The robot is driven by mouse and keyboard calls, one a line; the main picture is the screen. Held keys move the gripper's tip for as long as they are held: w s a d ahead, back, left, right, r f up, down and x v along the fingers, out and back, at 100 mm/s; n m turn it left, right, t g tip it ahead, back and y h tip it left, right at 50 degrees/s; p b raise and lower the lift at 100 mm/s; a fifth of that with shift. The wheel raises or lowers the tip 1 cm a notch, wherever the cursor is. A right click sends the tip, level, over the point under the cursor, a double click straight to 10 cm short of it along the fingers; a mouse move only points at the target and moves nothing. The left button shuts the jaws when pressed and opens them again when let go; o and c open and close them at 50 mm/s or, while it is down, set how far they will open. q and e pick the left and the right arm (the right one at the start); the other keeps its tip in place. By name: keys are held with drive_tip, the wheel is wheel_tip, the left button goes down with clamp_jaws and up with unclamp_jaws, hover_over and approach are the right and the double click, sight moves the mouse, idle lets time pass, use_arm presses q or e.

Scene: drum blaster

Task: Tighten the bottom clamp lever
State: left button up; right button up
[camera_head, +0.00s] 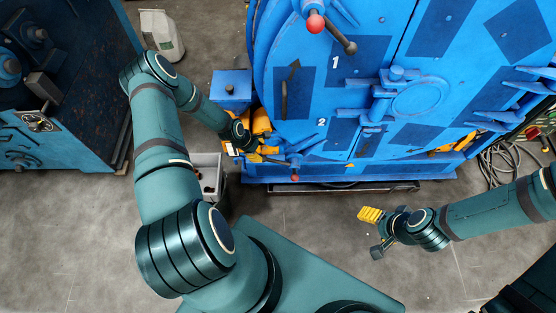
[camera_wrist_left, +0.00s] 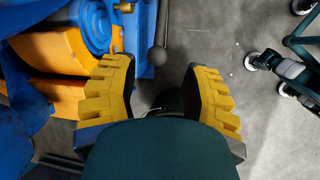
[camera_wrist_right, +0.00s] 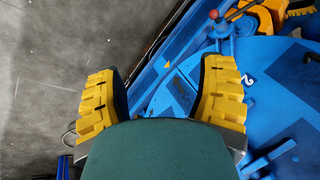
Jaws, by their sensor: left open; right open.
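The bottom clamp lever (camera_head: 292,163) is at the lower left edge of the blue door, with a red ball (camera_head: 295,178) on one end. In the left wrist view, its dark rod and ball (camera_wrist_left: 158,56) show between and slightly beyond my left fingertips, with gaps on both sides. My left gripper (camera_head: 256,150) is open beside the lever; its arm and the orange parts partly hide it. My right gripper (camera_head: 371,233) is open and empty, away from the door. The right wrist view also shows the lever's red ball (camera_wrist_right: 213,14) near the top.
The top clamp lever (camera_head: 350,47) is at the door's upper edge. A grey bin (camera_head: 207,160) stands below my left forearm, near a blue box (camera_head: 231,88). Cables (camera_head: 500,160) lie at the right. The floor (camera_head: 330,215) before the door is mostly clear.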

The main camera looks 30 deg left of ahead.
sight(272, 160)
use_arm(q)
drive_tip(key=b+x, duration=0.3)
drive_tip(key=x, duration=1)
drive_tip(key=shift+w+f, duration=0.1)
drive_tip(key=shift+f, duration=0.05)
clamp_jaws()
